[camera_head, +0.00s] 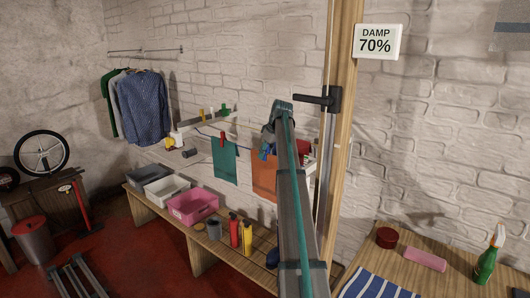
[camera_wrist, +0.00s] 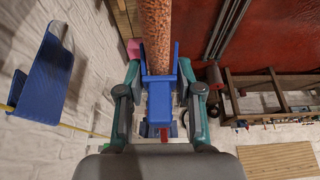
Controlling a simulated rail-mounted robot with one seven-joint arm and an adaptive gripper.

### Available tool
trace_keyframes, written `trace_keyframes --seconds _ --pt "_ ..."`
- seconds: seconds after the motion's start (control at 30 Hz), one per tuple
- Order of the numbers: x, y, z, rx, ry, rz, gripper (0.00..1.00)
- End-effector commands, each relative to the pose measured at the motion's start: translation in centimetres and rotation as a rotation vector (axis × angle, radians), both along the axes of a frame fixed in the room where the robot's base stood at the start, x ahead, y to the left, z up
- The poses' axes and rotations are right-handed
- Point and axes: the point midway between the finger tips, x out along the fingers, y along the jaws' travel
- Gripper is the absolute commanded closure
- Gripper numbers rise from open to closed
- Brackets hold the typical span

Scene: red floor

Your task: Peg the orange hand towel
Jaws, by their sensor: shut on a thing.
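The orange hand towel (camera_head: 264,178) hangs at the line right of a teal towel (camera_head: 224,160), which a red peg (camera_head: 222,140) holds. In the wrist view the orange towel (camera_wrist: 156,35) runs as a narrow strip between the prongs of a blue peg (camera_wrist: 160,95). My gripper (camera_wrist: 160,88) is shut on this peg, one finger on each side. In the head view my gripper (camera_head: 268,143) is at the towel's top edge, mostly hidden by my arm. I cannot tell how far the peg sits over the line.
A blue piece (camera_wrist: 44,80) stands left of my gripper in the wrist view. A bench (camera_head: 205,232) below carries a pink basket (camera_head: 193,208) and bottles (camera_head: 247,236). A wooden post (camera_head: 343,150) with a black handle (camera_head: 318,99) stands close right of my arm.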

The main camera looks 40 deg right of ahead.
Motion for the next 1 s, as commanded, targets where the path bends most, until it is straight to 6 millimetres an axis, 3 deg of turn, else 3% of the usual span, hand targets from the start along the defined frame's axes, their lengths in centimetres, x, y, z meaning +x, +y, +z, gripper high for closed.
trace_keyframes --seconds 0.3,0.33,0.5,0.83,1.0 --pt "0.0 0.0 -0.1 0.0 0.0 0.0 0.86" --pt "0.0 0.0 -0.1 0.0 0.0 0.0 0.61" --pt "0.0 0.0 -0.1 0.0 0.0 0.0 0.35" --pt "0.0 0.0 0.0 0.0 0.0 0.0 0.35" --pt "-0.6 -0.2 1.3 0.0 0.0 0.0 0.35"
